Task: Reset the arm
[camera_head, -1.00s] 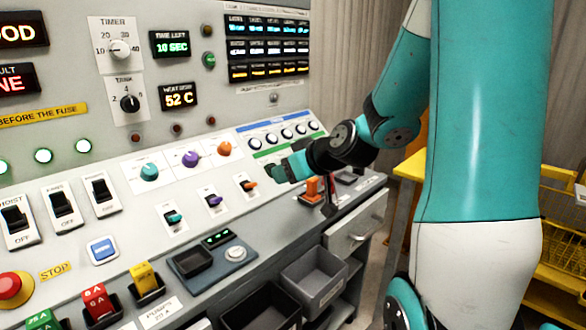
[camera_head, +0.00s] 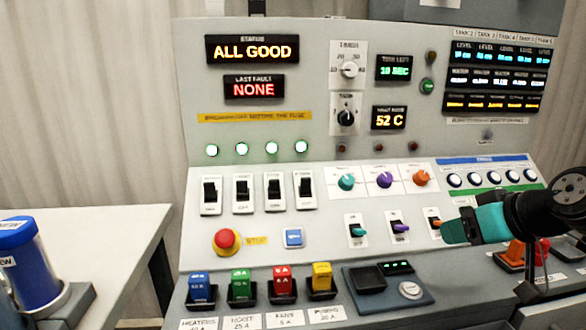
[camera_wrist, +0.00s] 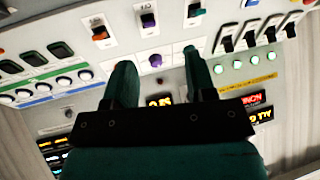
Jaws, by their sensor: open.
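My gripper (camera_head: 462,229) shows at the right of the head view, in front of the right part of the control panel (camera_head: 270,185), close to the orange toggle switch (camera_head: 434,222). In the wrist view my gripper (camera_wrist: 158,72) has two teal fingers spread apart with nothing between them, so it is open and empty. The wrist view shows the panel upside down beyond the fingers, with the purple knob (camera_wrist: 155,61) between them. I cannot tell whether the fingertips touch the panel.
A red stop button (camera_head: 226,240), a row of switches (camera_head: 243,192) and coloured fuses (camera_head: 241,283) are on the panel. The status display (camera_head: 252,49) reads ALL GOOD. A white table (camera_head: 95,235) with a blue canister (camera_head: 30,262) stands at the left.

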